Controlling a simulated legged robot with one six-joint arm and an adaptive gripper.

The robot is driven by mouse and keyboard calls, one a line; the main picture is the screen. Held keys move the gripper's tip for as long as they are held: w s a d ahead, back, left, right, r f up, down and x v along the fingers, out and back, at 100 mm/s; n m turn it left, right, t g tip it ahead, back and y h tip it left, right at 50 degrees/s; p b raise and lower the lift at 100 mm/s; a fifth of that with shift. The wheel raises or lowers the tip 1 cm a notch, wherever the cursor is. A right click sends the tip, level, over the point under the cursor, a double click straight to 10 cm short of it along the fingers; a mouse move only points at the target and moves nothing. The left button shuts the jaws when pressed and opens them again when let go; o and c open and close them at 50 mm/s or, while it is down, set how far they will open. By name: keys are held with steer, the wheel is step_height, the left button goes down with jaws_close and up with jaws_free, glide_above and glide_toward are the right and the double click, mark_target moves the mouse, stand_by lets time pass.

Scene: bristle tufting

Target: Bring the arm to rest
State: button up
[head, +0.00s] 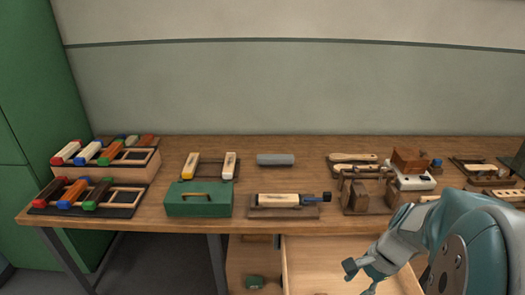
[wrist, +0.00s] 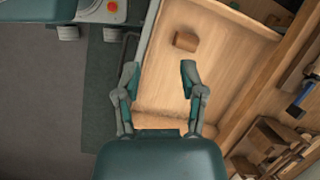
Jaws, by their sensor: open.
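My gripper (head: 358,279) hangs low at the front of the workbench, over the open drawer (head: 305,262) in the head view. In the wrist view my gripper (wrist: 159,76) has its two fingers spread apart with nothing between them. The pale wooden drawer (wrist: 165,85) lies beneath the fingers. A small brown wooden block (wrist: 186,41) is inside it, beyond the fingertips. My arm comes in from the lower right of the head view and hides part of the bench and drawer.
The workbench (head: 140,222) carries racks of coloured-end blocks at left, a green box (head: 198,199), a fixture holding a pale block with a blue-handled tool (head: 318,197), and wooden holders at right. A green cabinet (head: 35,120) stands at far left.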

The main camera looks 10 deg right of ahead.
steer(key=s+a+r+n+t+h, duration=0.2)
steer(key=a+r+n+t+h, duration=0.2)
steer(key=a+r+n, duration=0.9)
steer(key=a+n, duration=0.1)
steer(key=n, duration=0.2)
steer(key=shift+s+r+t, duration=0.2)
steer(key=shift+t, duration=0.2)
